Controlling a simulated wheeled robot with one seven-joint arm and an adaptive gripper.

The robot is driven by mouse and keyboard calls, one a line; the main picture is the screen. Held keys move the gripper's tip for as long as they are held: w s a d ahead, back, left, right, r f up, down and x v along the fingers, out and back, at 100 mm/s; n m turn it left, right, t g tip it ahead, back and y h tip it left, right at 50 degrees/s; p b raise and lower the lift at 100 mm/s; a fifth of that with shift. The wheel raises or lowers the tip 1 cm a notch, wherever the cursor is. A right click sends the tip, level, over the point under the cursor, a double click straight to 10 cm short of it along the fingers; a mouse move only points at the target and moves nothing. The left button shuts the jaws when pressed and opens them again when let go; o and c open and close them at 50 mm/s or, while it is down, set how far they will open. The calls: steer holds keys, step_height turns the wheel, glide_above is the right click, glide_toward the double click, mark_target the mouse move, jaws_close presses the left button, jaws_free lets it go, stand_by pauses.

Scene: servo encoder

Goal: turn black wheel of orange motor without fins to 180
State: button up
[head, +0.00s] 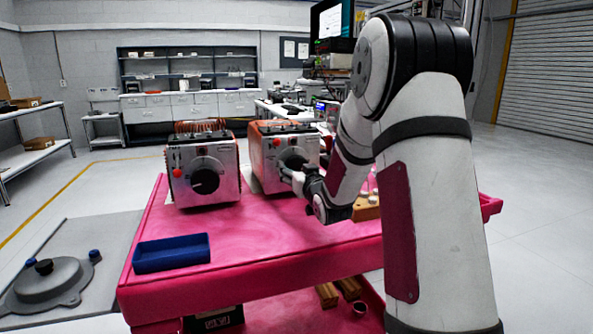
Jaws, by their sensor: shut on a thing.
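The orange motor without fins (259,163) stands at the back of the pink cart, with a smooth orange body and a metal front plate. Its black wheel (291,159) is on the front plate and partly hidden by my gripper. My gripper (291,176) reaches in from the right and is shut on this black wheel. The wheel's angle and any scale marks are too small and covered to read. A second motor (225,165), with orange fins on top, stands to the left. Its own black wheel (205,182) is in full view and untouched.
A blue tray (172,253) lies at the cart's front left. The pink cart top (255,233) is clear between tray and motors. A wooden block (367,209) with pale pieces sits behind my forearm at the right. Parts lie on the lower shelf.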

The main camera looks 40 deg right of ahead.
steer(key=shift+m, duration=0.3)
steer(key=m, duration=0.3)
steer(key=shift+m+b, duration=0.3)
steer(key=shift+b, duration=0.05)
steer(key=m, duration=0.4)
steer(key=shift+a+m, duration=0.1)
steer(key=shift+m, duration=0.2)
steer(key=m+p, duration=0.1)
steer(key=m, duration=0.2)
steer(key=shift+r+m, duration=0.1)
steer(key=shift+m, duration=0.2)
steer(key=shift+m+p, duration=0.7)
steer(key=shift+m, duration=1.2)
steer(key=o, duration=1.2)
steer(key=shift+c, duration=0.2)
